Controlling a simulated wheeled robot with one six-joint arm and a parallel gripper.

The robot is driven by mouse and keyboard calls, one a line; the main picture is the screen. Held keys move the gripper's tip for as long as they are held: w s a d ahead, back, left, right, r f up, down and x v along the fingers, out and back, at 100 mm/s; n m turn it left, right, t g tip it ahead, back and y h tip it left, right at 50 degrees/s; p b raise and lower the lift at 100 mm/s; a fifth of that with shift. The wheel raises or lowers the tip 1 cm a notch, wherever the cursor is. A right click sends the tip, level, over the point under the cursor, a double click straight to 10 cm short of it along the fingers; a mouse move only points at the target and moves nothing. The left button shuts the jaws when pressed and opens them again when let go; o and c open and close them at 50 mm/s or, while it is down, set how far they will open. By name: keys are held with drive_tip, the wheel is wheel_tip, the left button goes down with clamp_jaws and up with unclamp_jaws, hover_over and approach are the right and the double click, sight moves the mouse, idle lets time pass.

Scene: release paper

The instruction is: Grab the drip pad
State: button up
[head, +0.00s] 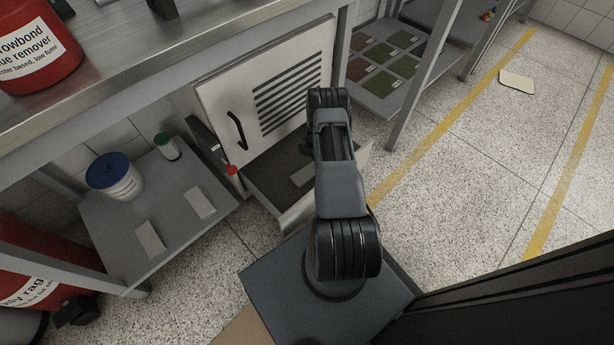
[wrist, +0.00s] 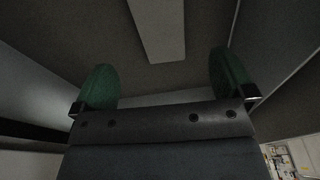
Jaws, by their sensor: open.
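A pale flat rectangular pad, which looks like the drip pad (head: 302,176), lies on the dark floor of an open drawer (head: 265,172) below a vented white panel. My arm partly hides it in the head view. In the wrist view the pad (wrist: 158,28) lies at the top middle, ahead of the fingertips and between their lines. My gripper (wrist: 165,85) is open, its two green fingertips apart with nothing between them. The fingers are hidden behind my arm in the head view. I see no contact between fingers and pad.
The vented panel (head: 268,92) stands close behind the drawer. A grey shelf (head: 175,225) at left bears two pale pads, a blue-lidded tub (head: 115,177) and a green-capped bottle (head: 167,146). Another pale piece (head: 516,82) lies on the open floor at right.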

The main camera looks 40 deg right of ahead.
sight(307, 173)
drive_tip(key=shift+a+f+b, duration=0.35)
drive_tip(key=shift+f+b, duration=0.25)
drive_tip(key=shift+f, duration=0.95)
drive_tip(key=shift+a+f+b, duration=0.3)
drive_tip(key=shift+f+b, duration=0.35)
drive_tip(key=shift+f, duration=0.9)
drive_tip(key=shift+a+f+b, duration=0.35)
drive_tip(key=shift+f+b, duration=0.25)
drive_tip(key=shift+f, duration=0.95)
drive_tip(key=c, duration=1)
drive_tip(key=shift+r, duration=0.1)
